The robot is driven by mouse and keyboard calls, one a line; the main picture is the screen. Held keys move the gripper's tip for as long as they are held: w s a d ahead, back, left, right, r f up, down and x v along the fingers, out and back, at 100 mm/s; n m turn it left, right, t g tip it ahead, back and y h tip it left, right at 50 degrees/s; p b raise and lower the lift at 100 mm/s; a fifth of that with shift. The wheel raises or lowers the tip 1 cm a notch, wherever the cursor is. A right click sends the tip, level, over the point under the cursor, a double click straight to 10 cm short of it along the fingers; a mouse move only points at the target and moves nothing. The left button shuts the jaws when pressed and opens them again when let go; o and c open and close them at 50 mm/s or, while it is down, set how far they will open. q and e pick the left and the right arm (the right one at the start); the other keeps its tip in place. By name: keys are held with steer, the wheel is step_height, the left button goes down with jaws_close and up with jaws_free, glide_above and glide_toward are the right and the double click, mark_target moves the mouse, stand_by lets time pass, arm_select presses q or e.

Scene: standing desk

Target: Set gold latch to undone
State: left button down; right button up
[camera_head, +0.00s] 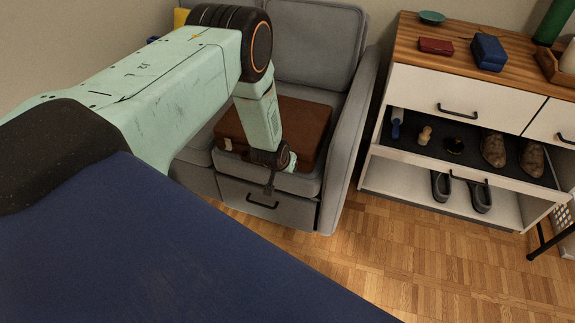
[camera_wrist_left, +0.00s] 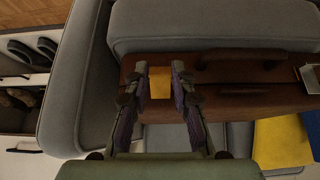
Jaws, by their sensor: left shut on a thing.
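A brown case (camera_head: 312,121) lies on the seat of a grey armchair (camera_head: 310,45). In the left wrist view the case (camera_wrist_left: 215,105) shows its front edge, with a dark handle (camera_wrist_left: 243,60). The gold latch (camera_wrist_left: 160,84) is between the fingers of my left gripper (camera_wrist_left: 160,72), which is shut on it. A silver latch (camera_wrist_left: 310,78) is on the other side of the handle. In the head view my left gripper (camera_head: 270,186) is at the case's front right, and the gold latch is hidden there. My right gripper is not in view.
A grey drawer (camera_head: 262,200) is below the seat. A white cabinet (camera_head: 425,90) with an open shoe drawer stands to the right. A blue surface (camera_head: 170,255) fills the lower left. Yellow cloth (camera_wrist_left: 283,140) shows in the wrist view. The wooden floor (camera_head: 420,260) is clear.

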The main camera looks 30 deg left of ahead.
arm_select(q)
steer(key=shift+w+a+r+g+p, duration=0.1)
steer(key=shift+w+r+g+p, duration=0.05)
steer(key=shift+r+g+p, duration=0.45)
steer(key=shift+r+g+h+p, duration=0.4)
steer(key=shift+g+p, duration=0.4)
steer(key=shift+p, duration=0.45)
steer(key=shift+w+f+g, duration=0.15)
steer(key=shift+g, duration=0.25)
steer(key=shift+g+b, duration=0.4)
steer(key=shift+b, duration=0.15)
steer(key=shift+r, duration=0.25)
steer(key=c, duration=1.1)
jaws_free()
